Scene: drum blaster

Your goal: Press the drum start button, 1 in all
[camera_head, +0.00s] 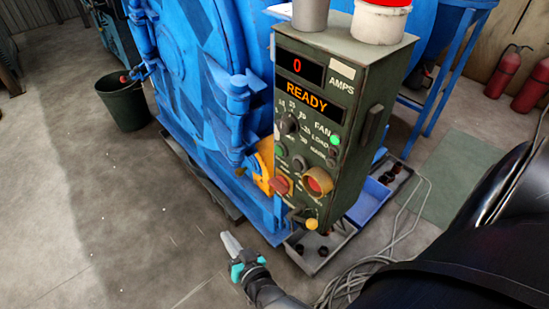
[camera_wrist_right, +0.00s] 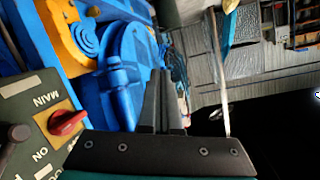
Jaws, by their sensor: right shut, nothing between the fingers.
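The green control box (camera_head: 345,100) stands in front of the blue drum machine (camera_head: 195,80). Its display shows a red 0 above AMPS and an orange READY. A dark green button (camera_head: 281,149) sits at the left of its face, beside a black one (camera_head: 299,162); its label is too small to read, so I cannot confirm which button is drum start. My right gripper (camera_head: 231,243) is shut and empty, left of and below the box, clear of its buttons. Its closed fingers (camera_wrist_right: 160,85) also show in the right wrist view. My left gripper is out of view.
A red button (camera_head: 281,185), a large red knob on yellow (camera_head: 319,181) and a yellow knob (camera_head: 312,224) sit low on the box. Trays (camera_head: 318,250) and loose cables (camera_head: 375,265) lie below. A bucket (camera_head: 122,103) stands left; floor there is clear.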

